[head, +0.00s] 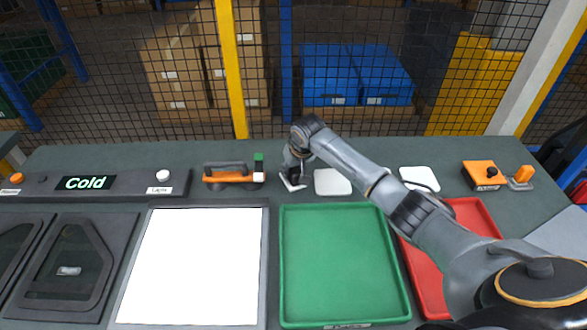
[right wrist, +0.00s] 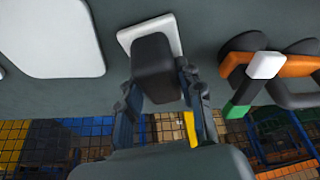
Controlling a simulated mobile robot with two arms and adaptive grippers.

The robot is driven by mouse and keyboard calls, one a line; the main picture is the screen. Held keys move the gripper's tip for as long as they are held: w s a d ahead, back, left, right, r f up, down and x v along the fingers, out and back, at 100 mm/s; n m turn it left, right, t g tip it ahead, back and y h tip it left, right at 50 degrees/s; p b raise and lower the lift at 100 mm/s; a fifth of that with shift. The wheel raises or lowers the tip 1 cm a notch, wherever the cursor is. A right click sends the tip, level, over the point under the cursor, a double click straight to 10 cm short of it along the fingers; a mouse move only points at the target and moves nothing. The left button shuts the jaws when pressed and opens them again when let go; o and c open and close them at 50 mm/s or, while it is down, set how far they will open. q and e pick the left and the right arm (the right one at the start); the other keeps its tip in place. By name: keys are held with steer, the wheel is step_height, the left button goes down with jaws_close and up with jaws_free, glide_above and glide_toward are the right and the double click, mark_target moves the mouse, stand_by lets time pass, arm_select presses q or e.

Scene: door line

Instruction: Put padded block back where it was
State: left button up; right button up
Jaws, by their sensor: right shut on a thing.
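The padded block (right wrist: 153,62) is a dark, rounded block between the two fingers of my right gripper (right wrist: 158,88) in the right wrist view. The fingers are shut on its sides. Its far end lies over a white square plate (right wrist: 130,36); I cannot tell whether it touches. In the head view my right gripper (head: 293,176) is low at the back of the counter, over that white plate (head: 290,186), and the arm largely hides the block. My left gripper is not in view.
White pads (head: 332,182) (head: 419,179) lie right of the gripper. An orange-and-black fixture (head: 230,177) with green and white parts stands close on the left. In front are a green tray (head: 340,260), a red tray (head: 475,215) and a bright white panel (head: 190,265). A mesh fence stands behind.

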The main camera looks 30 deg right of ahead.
steer(key=shift+f, duration=0.1)
steer(key=o, duration=1)
steer(key=shift+s+r, duration=0.1)
steer(key=shift+r, duration=0.25)
steer(key=v, duration=1.1)
steer(key=shift+s+r+b, duration=0.2)
steer(key=shift+r+b, duration=0.05)
steer(key=shift+b, duration=0.15)
